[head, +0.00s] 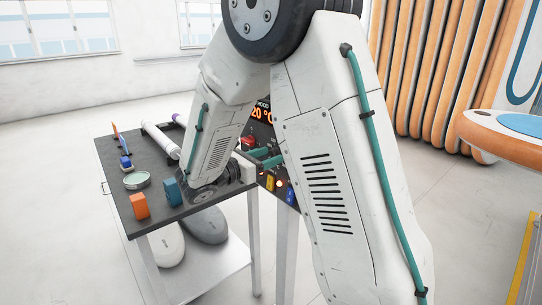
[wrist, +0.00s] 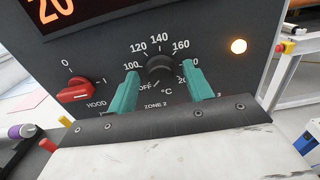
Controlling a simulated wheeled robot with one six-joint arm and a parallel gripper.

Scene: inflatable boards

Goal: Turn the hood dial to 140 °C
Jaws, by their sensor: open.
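The black round dial (wrist: 160,68) is on the dark panel in the wrist view, ringed by white temperature numbers, with 140 at its top and OFF at its lower left. Its pointer direction cannot be made out. My gripper (wrist: 160,74) is open, with one teal finger on each side of the dial; whether either touches it I cannot tell. In the head view the gripper (head: 265,156) is in front of the panel and the dial is hidden. The orange display (head: 262,114) labelled HOOD reads 20 °C, and is partly cut off in the wrist view (wrist: 52,10).
A red switch (wrist: 76,90) marked 0 and 1 sits left of the dial; a lit lamp (wrist: 238,46) is to the right. The dark bench (head: 150,225) beside the panel holds an orange block (head: 139,206), a blue block (head: 172,192) and a round tin (head: 137,180).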

